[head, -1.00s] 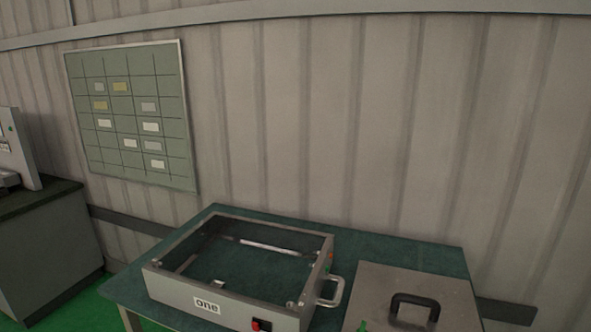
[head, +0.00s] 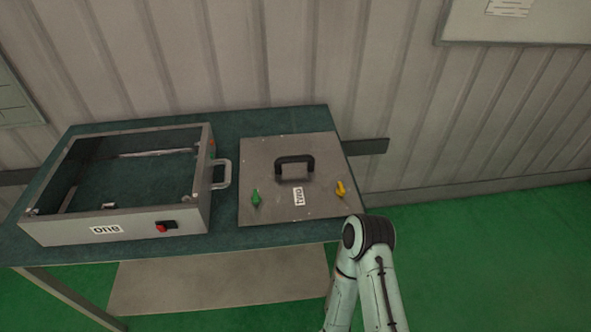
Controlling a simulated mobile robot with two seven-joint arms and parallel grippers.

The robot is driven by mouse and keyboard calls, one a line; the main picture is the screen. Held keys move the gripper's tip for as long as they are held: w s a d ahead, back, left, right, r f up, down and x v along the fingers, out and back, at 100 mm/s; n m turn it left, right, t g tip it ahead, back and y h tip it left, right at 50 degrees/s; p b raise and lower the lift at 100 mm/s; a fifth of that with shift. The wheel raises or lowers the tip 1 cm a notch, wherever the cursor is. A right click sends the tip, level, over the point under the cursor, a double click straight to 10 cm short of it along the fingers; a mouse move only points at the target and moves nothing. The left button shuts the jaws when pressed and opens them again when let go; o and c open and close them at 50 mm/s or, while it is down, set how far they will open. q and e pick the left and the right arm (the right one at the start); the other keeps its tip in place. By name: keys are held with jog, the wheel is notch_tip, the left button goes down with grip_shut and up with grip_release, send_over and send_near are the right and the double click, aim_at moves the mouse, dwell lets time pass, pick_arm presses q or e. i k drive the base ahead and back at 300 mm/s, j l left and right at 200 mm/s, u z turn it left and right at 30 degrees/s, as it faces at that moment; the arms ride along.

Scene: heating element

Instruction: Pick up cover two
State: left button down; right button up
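Cover two (head: 265,206) is a flat grey metal plate lying on the green table top, right of the open box. It has a black handle (head: 294,161) on top, a white label reading "two" (head: 298,197), a green knob (head: 255,197) at its left and a yellow knob (head: 341,188) at its right. One of my arms comes up from the bottom right, its bend close to the cover's front right corner. No gripper shows on it. My other gripper is out of view.
An open grey box labelled "one" (head: 106,229), with a side handle (head: 222,174) and a red switch (head: 162,227), stands on the left of the table (head: 228,125). A wall is behind the table. Green floor (head: 480,240) is clear to the right.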

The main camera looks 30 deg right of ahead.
aim_at(296, 177)
jog(key=l+z, duration=0.1)
jog(key=z, duration=1.45)
jog(key=i+l+z, duration=0.2)
jog(key=l, duration=0.15)
jog(key=l+z, duration=0.2)
jog(key=l, duration=0.15)
jog(key=i+l+z, duration=0.45)
jog(key=i+l, duration=0.65)
jog(key=i+u, duration=0.3)
jog(key=u, duration=0.15)
jog(key=i+l+u, duration=0.1)
jog(key=i+u, duration=0.2)
jog(key=u, duration=0.15)
jog(key=i+l+u, duration=0.2)
jog(key=u, duration=0.3)
jog(key=i+u, duration=0.2)
jog(key=u, duration=0.3)
jog(key=i+l+u, duration=0.1)
jog(key=u, duration=0.35)
jog(key=i+l+u, duration=0.2)
jog(key=u, duration=0.3)
jog(key=i+l+u, duration=0.25)
jog(key=u, duration=0.2)
jog(key=i+l+u, duration=0.1)
jog(key=l+u, duration=0.15)
jog(key=u, duration=0.25)
jog(key=l+u, duration=0.3)
jog(key=u, duration=0.15)
